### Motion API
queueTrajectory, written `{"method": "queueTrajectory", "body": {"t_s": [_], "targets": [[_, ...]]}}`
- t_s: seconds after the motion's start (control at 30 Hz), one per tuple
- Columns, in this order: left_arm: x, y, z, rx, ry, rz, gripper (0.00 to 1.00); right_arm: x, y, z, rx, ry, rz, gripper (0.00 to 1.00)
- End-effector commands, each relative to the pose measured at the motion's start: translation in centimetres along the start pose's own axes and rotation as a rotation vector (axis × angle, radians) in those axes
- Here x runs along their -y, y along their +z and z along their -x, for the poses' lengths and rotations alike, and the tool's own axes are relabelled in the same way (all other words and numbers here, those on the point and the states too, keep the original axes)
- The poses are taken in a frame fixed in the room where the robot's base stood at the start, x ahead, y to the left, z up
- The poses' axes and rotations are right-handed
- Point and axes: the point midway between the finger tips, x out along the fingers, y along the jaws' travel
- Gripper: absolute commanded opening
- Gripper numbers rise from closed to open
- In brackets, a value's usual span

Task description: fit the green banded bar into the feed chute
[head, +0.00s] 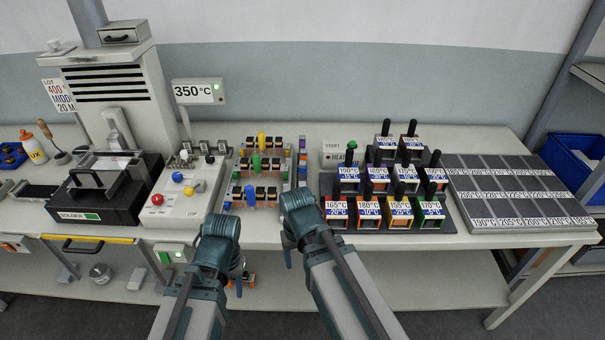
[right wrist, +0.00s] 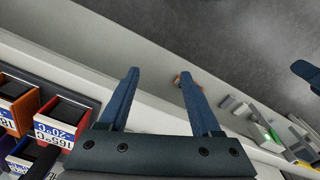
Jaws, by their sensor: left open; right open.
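A small green upright piece (head: 257,162) stands among orange-and-black connectors in the rack on the bench. It may be the green banded bar, but bands are too small to make out. I cannot pick out the feed chute for certain; a grey machine with a black box (head: 98,208) stands at the left. My left gripper (head: 239,280) is in front of the bench edge, mostly hidden by its wrist. My right gripper (head: 288,257) is also at the front edge, right of the left one. In the right wrist view its blue fingers (right wrist: 160,95) are apart with nothing between them.
A control box (head: 180,205) with coloured buttons stands left of the rack. A lower shelf (head: 420,280) runs below.

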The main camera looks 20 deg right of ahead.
Motion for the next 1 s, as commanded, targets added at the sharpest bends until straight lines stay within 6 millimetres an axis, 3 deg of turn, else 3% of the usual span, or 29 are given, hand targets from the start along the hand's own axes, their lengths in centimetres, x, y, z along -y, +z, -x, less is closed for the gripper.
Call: {"method": "queueTrajectory", "body": {"t_s": [0.03,0.2,0.37,0.5,0.6,0.7,1.0], "targets": [[0.4,0.2,3.8,0.000,0.000,0.001,0.50,-0.6,-0.3,3.8,-0.005,-0.003,-0.013,0.65],[0.9,0.6,9.8,0.001,0.001,0.003,0.50,-2.2,-1.6,9.8,-0.032,-0.009,-0.061,0.65],[1.4,0.9,14.5,0.001,0.002,0.004,0.50,-4.0,-4.2,14.5,-0.091,-0.005,-0.121,0.65],[1.6,1.0,17.2,0.001,0.002,0.006,0.50,-5.7,-8.0,17.4,-0.183,0.009,-0.189,0.65],[1.7,1.1,18.1,0.001,0.003,0.006,0.50,-7.0,-11.6,18.6,-0.273,0.020,-0.247,0.65],[1.7,1.1,18.1,0.001,0.003,0.006,0.50,-7.7,-13.5,19.0,-0.330,0.027,-0.280,0.65],[1.7,1.1,17.7,0.001,0.003,0.005,0.50,-8.0,-14.3,18.8,-0.357,0.029,-0.294,0.65]]}}
